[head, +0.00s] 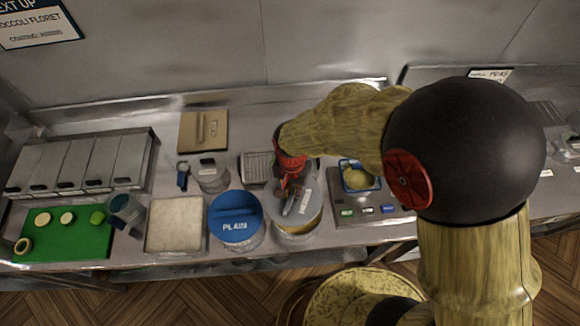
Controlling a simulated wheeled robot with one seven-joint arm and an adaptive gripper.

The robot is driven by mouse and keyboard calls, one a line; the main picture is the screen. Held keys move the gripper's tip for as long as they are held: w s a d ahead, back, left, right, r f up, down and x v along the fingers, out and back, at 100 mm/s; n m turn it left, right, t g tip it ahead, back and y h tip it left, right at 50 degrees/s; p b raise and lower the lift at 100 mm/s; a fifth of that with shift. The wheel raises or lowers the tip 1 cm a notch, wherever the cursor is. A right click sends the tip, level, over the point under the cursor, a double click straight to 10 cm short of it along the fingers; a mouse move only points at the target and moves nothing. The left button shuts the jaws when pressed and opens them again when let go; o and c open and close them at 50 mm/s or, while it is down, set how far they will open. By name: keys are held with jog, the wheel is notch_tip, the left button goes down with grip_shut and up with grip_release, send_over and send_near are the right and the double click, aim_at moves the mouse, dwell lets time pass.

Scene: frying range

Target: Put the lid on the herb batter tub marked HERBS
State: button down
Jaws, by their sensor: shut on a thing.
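The herb tub (299,232) stands at the front of the counter, right of the PLAIN tub. A grey lid (311,207) marked HERBS covers most of its top from this view. A yellowish part of the tub shows below the lid's edge. My gripper (290,198) reaches down from behind and is shut on the lid near its middle. The fingers and the arm hide part of the lid. I cannot tell whether the lid rests fully on the rim or is held just above it.
The PLAIN tub with its blue lid (235,218) stands close on the left. A blue-handled basket (359,177) sits behind the right-hand control panel (345,200). A clear jar (212,177), a pale tray (176,208) and a green board (82,244) lie further left.

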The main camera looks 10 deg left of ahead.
aim_at(297, 205)
jog(key=shift+s+d+f, duration=0.35)
jog(key=shift+d+f, duration=0.2)
jog(key=shift+d, duration=0.1)
jog(key=shift+d+f+m, duration=0.15)
jog(key=shift+d+m, duration=0.2)
jog(key=shift+m, duration=0.05)
jog(key=shift+w, duration=0.2)
jog(key=shift+a+f+b, duration=0.2)
jog(key=shift+f+b, duration=0.1)
jog(key=shift+f, duration=0.1)
jog(key=shift+f+b, duration=2)
jog(key=shift+f, duration=0.85)
jog(key=shift+f, duration=0.3)
jog(key=c, duration=1.8)
grip_release()
jog(key=shift+c, duration=0.2)
jog(key=shift+o, duration=0.4)
